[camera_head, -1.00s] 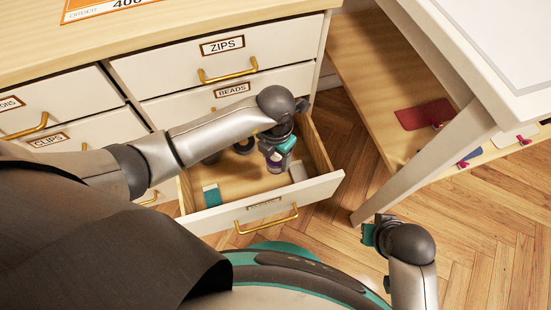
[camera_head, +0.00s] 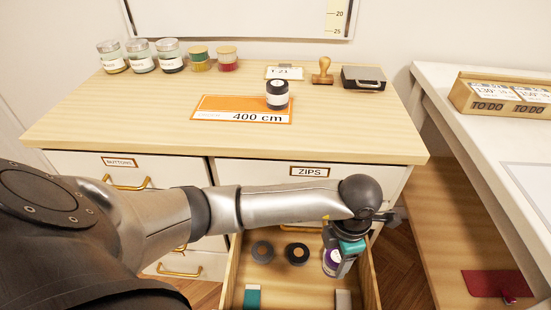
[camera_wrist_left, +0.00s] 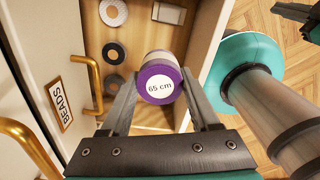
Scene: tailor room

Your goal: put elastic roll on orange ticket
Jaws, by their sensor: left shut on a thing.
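My left gripper (camera_head: 343,258) is shut on a purple roll (camera_head: 331,262) with a white end. In the left wrist view the roll (camera_wrist_left: 160,80) reads "65 cm" and sits between the two fingers (camera_wrist_left: 166,98). The gripper holds it over the open drawer (camera_head: 231,272). The orange ticket (camera_head: 215,103) lies on the cabinet top and reads "400 cm". A black-sided roll with a white top (camera_head: 277,94) stands upright on the ticket's right part. My right gripper does not show in the head view.
The drawer holds two dark rolls (camera_head: 262,251) (camera_head: 297,253), a teal-and-white block (camera_head: 252,297) and a pale block (camera_head: 343,299). Jars (camera_head: 141,56), a stamp (camera_head: 322,72) and a dark box (camera_head: 363,78) stand along the cabinet's back. The cabinet top's front is clear.

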